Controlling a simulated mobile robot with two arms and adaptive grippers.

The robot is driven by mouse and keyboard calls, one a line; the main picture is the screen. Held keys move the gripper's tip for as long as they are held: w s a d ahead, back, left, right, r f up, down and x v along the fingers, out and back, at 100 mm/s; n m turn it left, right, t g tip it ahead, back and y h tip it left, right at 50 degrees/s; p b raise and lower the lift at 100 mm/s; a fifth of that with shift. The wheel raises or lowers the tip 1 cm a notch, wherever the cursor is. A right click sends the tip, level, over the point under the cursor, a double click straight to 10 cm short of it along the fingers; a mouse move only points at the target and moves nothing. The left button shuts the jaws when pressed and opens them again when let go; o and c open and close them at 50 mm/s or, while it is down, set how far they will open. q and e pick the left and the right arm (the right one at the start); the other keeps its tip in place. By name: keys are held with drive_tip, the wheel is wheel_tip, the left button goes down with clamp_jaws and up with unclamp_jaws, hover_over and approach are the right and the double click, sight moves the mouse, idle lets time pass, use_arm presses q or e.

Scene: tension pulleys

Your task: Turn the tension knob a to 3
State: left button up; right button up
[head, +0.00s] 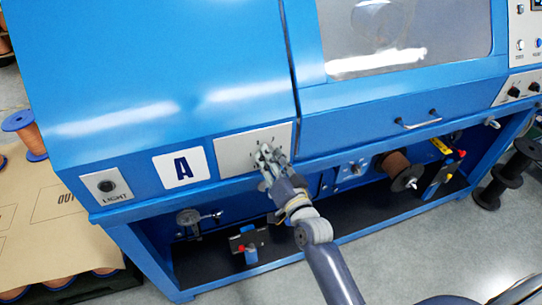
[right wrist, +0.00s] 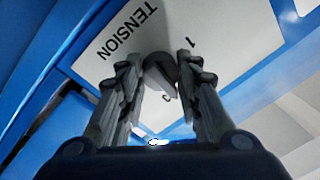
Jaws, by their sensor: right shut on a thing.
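The tension knob a (right wrist: 160,72) is a dark round knob on a light plate lettered TENSION, seen in the right wrist view. The plate (head: 232,153) shows in the head view on the blue machine, right of the big A label. My right gripper (head: 266,152) is at the plate and covers the knob in the head view. In the right wrist view its two fingers (right wrist: 160,78) stand on either side of the knob, shut on it. The numeral 1 shows above right of the knob and part of another numeral below it. The knob's pointer is hard to read. My left gripper is not seen.
The A label (head: 181,168) and a LIGHT switch plate (head: 105,186) are left of the tension plate. Below is an open bay with a spool (head: 394,168) and small fittings. Floor in front is clear.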

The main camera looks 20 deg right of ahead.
drive_tip(key=m, duration=0.5)
drive_tip(key=shift+p, duration=0.3)
drive_tip(key=shift+m, duration=0.3)
drive_tip(key=o, duration=1)
drive_tip(key=shift+f, duration=0.1)
drive_tip(key=shift+o, duration=0.2)
drive_tip(key=s, duration=1.2)
drive_tip(key=shift+d+f, duration=0.35)
drive_tip(key=shift+d, duration=0.05)
